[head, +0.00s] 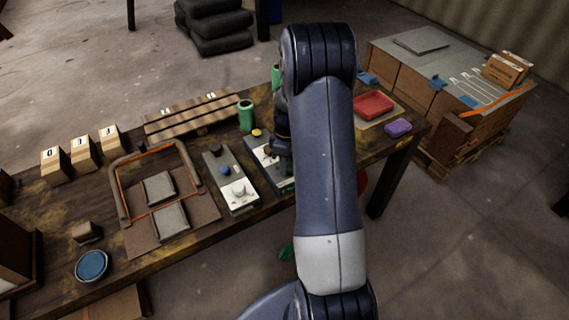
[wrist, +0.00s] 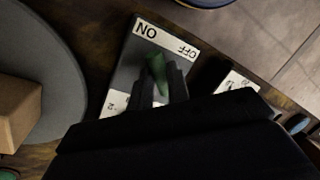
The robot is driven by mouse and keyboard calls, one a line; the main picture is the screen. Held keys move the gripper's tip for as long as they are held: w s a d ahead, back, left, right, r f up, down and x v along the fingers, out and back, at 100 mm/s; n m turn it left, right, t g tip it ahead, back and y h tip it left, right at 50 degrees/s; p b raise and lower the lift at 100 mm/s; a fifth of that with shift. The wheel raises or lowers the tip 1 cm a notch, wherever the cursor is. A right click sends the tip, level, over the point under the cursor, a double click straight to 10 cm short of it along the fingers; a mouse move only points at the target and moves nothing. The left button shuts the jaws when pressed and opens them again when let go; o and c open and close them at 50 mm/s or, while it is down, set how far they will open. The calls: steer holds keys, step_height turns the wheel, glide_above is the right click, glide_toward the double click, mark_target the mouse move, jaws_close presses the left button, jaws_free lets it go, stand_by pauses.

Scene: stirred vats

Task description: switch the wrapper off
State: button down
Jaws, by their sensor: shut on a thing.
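My gripper (wrist: 162,84) is shut on this lever, with a dark finger on either side. I cannot tell whether the lever leans to ON or to OFF. In the head view my gripper (head: 279,150) is at a grey and white panel (head: 262,157) on the workbench, and my arm hides much of this area. A large grey disc (wrist: 62,75) bearing a cardboard box (wrist: 20,112) lies left of the switch in the wrist view.
Left of my gripper is a panel with knobs (head: 222,170), then a frame with orange edging (head: 120,188). A green cylinder (head: 245,116) stands behind. A red tray (head: 374,105) and a purple block (head: 398,128) lie to the right. Small boxes (head: 84,154) line the left back edge.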

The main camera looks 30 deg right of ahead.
steer(key=m+b, duration=0.1)
steer(key=m, duration=0.3)
steer(key=shift+d+m+t+b, duration=0.1)
steer(key=shift+m+t+b, duration=0.2)
steer(key=shift+t, duration=0.1)
steer(key=m+b, duration=0.1)
steer(key=m, duration=0.3)
steer(key=shift+s+m+t+y, duration=0.15)
steer(key=shift+m+t+y, duration=0.15)
steer(key=shift+t, duration=0.1)
steer(key=m+b, duration=0.1)
steer(key=m, duration=0.3)
steer(key=shift+s+m+t, duration=0.1)
steer(key=shift+m+t, duration=0.2)
steer(key=shift+t, duration=0.1)
steer(key=shift+m+t, duration=0.4)
steer(key=shift+m, duration=1.7)
steer(key=c, duration=1.4)
jaws_free()
steer(key=shift+o, duration=0.2)
